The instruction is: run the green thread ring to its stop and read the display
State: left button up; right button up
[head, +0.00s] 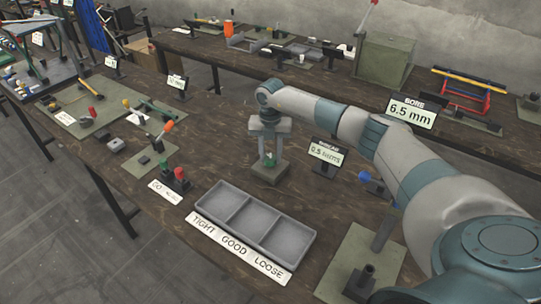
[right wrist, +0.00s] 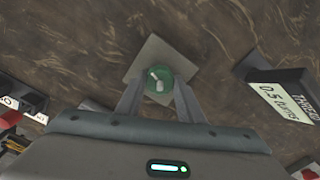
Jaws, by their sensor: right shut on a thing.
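The green thread ring (head: 270,159) sits on a small grey-green base block (head: 271,174) on the brown table. In the right wrist view the ring (right wrist: 159,79) is round and green, with a pale post end in its middle. My right gripper (head: 270,152) points down from above, its fingers on both sides of the ring and shut on it. The thread display (head: 326,153) stands right of the block and reads "0.5 turns"; it also shows in the right wrist view (right wrist: 281,101). My left gripper is not in view.
A grey three-compartment tray (head: 250,224) labelled TIGHT, GOOD, LOOSE lies in front. Red and green plug gauges (head: 176,178) stand left of it. A display reading "6.5 mm" (head: 411,112) stands behind my right arm. Bare table lies left of the block.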

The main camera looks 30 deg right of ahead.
aim_at(271, 157)
jog(key=shift+w+r, duration=0.1)
dwell(0.4)
jog(key=o, duration=1.1)
jog(key=shift+c, duration=0.2)
notch_tip(271, 157, up, 17)
jog(key=b, duration=0.5)
jog(key=shift+r, duration=0.2)
